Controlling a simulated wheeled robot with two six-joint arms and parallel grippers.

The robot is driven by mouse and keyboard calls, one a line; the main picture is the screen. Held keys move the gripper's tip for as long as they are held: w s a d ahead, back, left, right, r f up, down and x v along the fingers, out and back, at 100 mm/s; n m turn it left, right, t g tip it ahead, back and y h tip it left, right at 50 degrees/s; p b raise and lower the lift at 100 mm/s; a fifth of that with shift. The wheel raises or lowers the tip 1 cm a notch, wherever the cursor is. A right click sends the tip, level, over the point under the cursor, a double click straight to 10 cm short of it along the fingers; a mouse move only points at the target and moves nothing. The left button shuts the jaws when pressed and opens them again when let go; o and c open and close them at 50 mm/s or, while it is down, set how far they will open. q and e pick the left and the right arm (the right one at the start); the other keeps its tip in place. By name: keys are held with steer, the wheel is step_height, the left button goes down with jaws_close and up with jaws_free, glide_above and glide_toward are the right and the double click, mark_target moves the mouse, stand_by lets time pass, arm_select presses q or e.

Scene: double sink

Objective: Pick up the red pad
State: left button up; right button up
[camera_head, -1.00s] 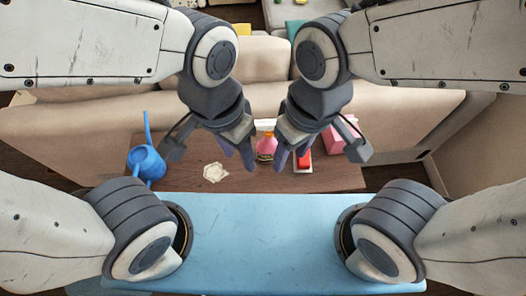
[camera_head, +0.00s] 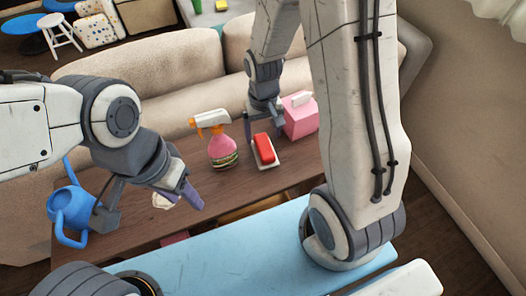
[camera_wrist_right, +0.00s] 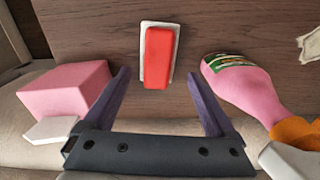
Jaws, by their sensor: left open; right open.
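The red pad (camera_head: 264,148) lies on a white base (camera_head: 276,163) on the wooden table, between the pink spray bottle and the pink box. In the right wrist view the red pad (camera_wrist_right: 159,57) shows ahead of the open fingers, roughly centred between them, with nothing held. My right gripper (camera_head: 263,128) is open close to the pad in the head view. My left gripper (camera_head: 160,205) is open over the left part of the table, with a crumpled whitish item (camera_head: 163,200) partly hidden behind it.
A pink spray bottle (camera_head: 223,152) with an orange and white head stands left of the pad. A pink box (camera_head: 301,120) stands right of it. A blue watering can (camera_head: 70,212) is at the table's left. A beige sofa (camera_head: 180,85) stands behind the table (camera_head: 115,240).

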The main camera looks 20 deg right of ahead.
mark_target(265, 145)
steer(key=f, duration=0.3)
steer(key=f+b, duration=0.1)
steer(key=f, duration=0.2)
steer(key=shift+d+f, duration=0.2)
steer(key=shift+f, duration=0.15)
jaws_close()
